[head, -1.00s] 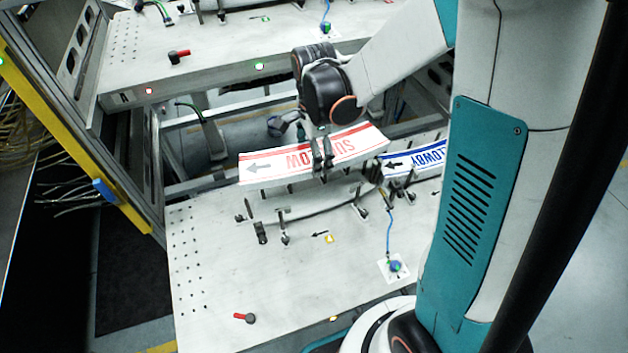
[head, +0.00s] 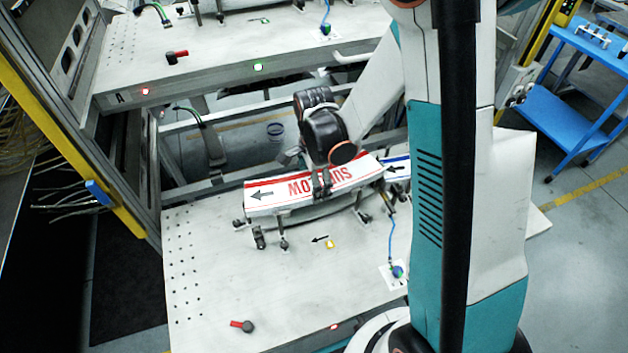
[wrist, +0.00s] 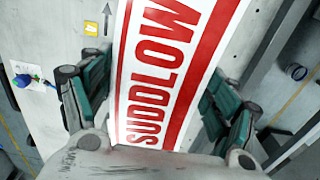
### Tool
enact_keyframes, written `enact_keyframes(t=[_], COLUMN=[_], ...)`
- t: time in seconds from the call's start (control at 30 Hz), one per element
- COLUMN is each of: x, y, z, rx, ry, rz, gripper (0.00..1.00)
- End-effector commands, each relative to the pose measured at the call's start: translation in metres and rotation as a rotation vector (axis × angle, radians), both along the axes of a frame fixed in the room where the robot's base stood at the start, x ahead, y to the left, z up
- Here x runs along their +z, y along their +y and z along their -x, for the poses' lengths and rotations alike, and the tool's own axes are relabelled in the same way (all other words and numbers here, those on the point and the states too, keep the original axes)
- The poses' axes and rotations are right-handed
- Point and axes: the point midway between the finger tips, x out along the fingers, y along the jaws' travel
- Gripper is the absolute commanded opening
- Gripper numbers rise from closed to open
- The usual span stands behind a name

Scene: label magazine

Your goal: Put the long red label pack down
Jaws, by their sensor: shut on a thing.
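The long red label pack (head: 345,180) is a white, slightly curved strip with red lettering, a red edge and a grey arrow at its left end. My gripper (head: 321,191) is shut on it near its middle. In the head view the pack lies at the row of black holders (head: 284,243) on the lower table; I cannot tell whether it rests fully on them. In the wrist view the pack (wrist: 165,70) runs between my two fingers, red lettering facing the camera. The pack's underside is hidden.
A blue-lettered label pack (head: 397,161) is partly hidden behind my arm, at the right. The lower table (head: 215,290) has a red-handled lever (head: 243,326) and a blue-cabled button (head: 397,271). An upper table (head: 215,60) stands behind. The lower table's front left is mostly clear.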

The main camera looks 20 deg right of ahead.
Motion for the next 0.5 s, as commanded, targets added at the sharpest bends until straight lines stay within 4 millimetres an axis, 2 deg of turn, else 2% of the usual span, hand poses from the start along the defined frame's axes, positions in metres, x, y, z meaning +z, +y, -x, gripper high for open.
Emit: enact_keyframes(t=[0.33, 0.37, 0.4, 0.43, 0.5], x=[-0.0074, -0.0065, -0.0061, -0.0060, -0.0059], y=[0.0000, 0.0000, 0.0000, 0.0000, 0.0000], z=[-0.0002, -0.0003, -0.0003, -0.0003, -0.0003], rx=[0.000, 0.000, 0.000, 0.000, 0.000], ry=[0.000, 0.000, 0.000, 0.000, 0.000], rz=[0.000, 0.000, 0.000, 0.000, 0.000], gripper=[0.35, 0.87, 0.96, 1.00, 1.00])
